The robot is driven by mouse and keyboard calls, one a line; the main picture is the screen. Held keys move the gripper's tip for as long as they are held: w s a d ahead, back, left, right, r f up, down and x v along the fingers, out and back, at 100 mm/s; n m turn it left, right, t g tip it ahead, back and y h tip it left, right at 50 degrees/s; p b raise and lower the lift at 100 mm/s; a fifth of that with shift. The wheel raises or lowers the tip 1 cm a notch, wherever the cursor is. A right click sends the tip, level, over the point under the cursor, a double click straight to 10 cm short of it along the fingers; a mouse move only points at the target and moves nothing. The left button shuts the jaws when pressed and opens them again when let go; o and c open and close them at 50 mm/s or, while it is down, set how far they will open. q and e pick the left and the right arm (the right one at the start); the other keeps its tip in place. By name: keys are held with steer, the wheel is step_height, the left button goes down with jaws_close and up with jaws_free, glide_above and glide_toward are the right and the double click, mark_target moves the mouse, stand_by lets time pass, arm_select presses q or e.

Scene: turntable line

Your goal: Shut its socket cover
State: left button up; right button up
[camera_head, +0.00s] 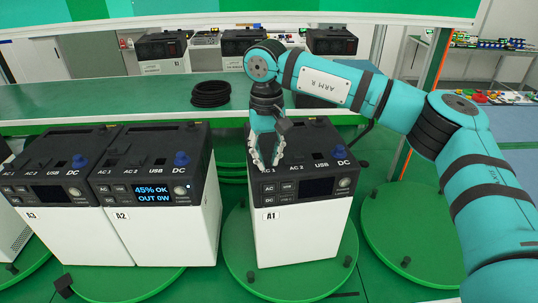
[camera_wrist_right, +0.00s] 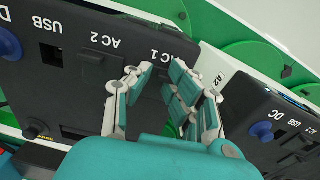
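The power unit A1 (camera_head: 304,225), white with a black sloped top, stands on a green turntable (camera_head: 262,283). Its top has AC 1, AC 2, USB and DC sockets; a blue plug (camera_head: 340,152) sits at DC. My right gripper (camera_head: 267,162) is over the AC 1 end of this top, pointing down. In the right wrist view the gripper (camera_wrist_right: 160,72) shows its fingers apart by the AC 1 label, with nothing seen between them. The fingers hide the AC 1 socket, so I cannot tell how its cover stands. My left gripper is out of view.
Units A2 (camera_head: 165,232) and A3 (camera_head: 75,233) stand close on the left; A2's screen reads 45% OK, OUT 0W. A black cable coil (camera_head: 210,94) lies on the green table behind. An empty green turntable (camera_head: 410,235) is at right, under my right arm.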

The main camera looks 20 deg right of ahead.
steer(key=shift+o, duration=0.8)
steer(key=shift+s+a, duration=0.1)
steer(key=shift+a, duration=0.2)
